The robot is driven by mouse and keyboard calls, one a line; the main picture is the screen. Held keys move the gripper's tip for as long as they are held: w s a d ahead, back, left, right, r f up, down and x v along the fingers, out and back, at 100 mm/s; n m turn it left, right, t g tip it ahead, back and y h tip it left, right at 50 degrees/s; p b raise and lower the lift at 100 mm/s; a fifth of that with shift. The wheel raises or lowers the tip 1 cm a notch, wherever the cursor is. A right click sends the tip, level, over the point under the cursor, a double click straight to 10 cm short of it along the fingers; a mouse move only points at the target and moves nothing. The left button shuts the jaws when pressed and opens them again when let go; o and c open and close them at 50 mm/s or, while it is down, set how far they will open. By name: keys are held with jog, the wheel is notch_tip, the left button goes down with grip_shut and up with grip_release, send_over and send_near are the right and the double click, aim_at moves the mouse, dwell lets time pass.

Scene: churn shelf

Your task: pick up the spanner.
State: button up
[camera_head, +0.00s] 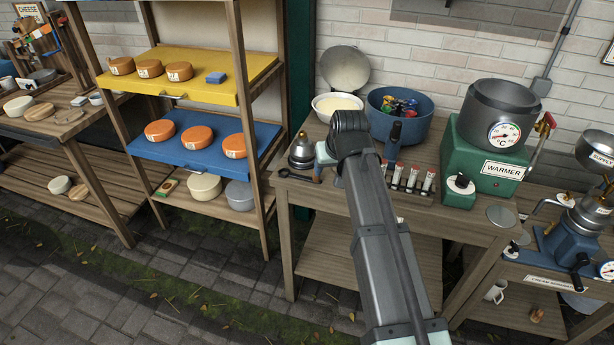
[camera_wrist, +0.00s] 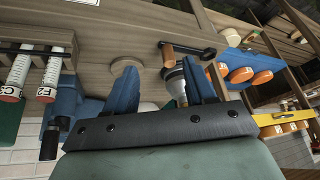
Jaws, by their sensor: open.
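The spanner (camera_head: 299,176) looks like a dark tool with a brown end, lying near the front left edge of the wooden bench (camera_head: 330,205). In the wrist view it seems to be the dark bar with a brown handle (camera_wrist: 168,56), just beyond the fingertips. My gripper (camera_wrist: 160,78) is open, with two blue fingers apart and nothing held between them. The spanner is apart from both fingers. In the head view my arm hides most of the gripper.
A metal canister with a pointed top (camera_head: 302,151) stands close behind the spanner. A white bowl (camera_head: 338,106), a blue tub (camera_head: 400,112), a rack of labelled tubes (camera_head: 410,180) and a green warmer (camera_head: 485,155) share the bench. A cheese shelf (camera_head: 262,120) stands to the left.

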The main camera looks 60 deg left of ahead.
jog(key=w+a+r, duration=0.1)
jog(key=a+r, duration=0.3)
jog(key=a+f+n, duration=0.1)
jog(key=f, duration=0.2)
jog(key=a+f+n, duration=0.1)
jog(key=f, duration=0.1)
jog(key=a+f+n+g, duration=0.1)
jog(key=f, duration=0.2)
jog(key=shift+s+f+h, duration=0.25)
jog(key=shift+f+h, duration=0.05)
jog(key=shift+h, duration=0.1)
jog(key=shift+w+x, duration=0.2)
jog(key=shift+x, duration=1.1)
jog(key=shift+w+x, duration=0.15)
jog(key=shift+x, duration=1.2)
jog(key=shift+d, duration=0.1)
jog(key=c, duration=1)
